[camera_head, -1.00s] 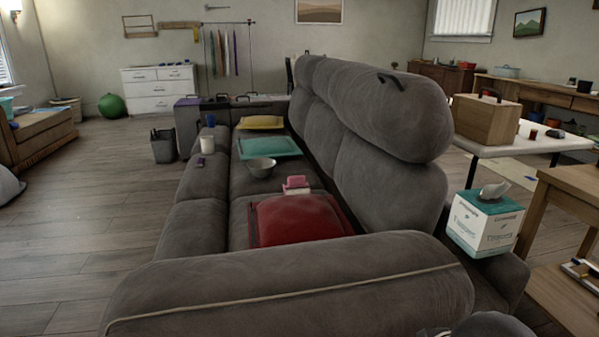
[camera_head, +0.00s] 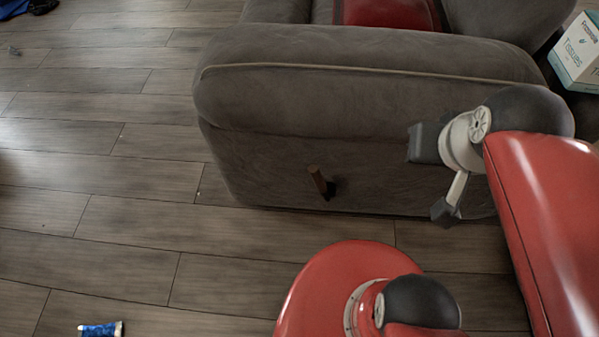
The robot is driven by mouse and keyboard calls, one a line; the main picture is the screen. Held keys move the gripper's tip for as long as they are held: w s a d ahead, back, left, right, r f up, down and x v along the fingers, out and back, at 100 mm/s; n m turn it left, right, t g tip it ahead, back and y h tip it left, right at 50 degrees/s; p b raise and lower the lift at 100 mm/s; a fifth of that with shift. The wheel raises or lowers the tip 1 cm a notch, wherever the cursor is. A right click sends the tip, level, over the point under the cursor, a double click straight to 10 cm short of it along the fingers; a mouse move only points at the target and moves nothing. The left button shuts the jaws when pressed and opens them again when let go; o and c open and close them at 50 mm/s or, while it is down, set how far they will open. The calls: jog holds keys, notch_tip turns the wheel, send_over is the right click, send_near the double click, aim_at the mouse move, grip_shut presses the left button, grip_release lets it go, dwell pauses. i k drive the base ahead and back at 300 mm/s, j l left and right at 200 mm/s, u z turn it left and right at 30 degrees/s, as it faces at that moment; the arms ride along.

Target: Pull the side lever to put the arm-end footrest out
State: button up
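The side lever (camera_head: 317,180) is a short brown handle. It sticks out low on the end face of the grey sofa arm (camera_head: 300,150), with a dark mount at its base. My gripper (camera_head: 436,178) is to the right of the lever, apart from it. Its two dark fingertips are spread wide with nothing between them. No footrest shows sticking out at the left front of the sofa arm; most of the seat is out of the picture.
A red cushion (camera_head: 390,14) lies on the seat behind the arm. A tissue box (camera_head: 576,55) stands at the upper right. A small blue item (camera_head: 100,329) lies on the floor at the lower left. The wooden floor left of the sofa is mostly clear.

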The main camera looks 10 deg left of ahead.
aim_at(313, 170)
jog(key=j+u, duration=0.15)
jog(key=u, duration=0.45)
jog(key=k+u, duration=0.1)
jog(key=k, duration=0.25)
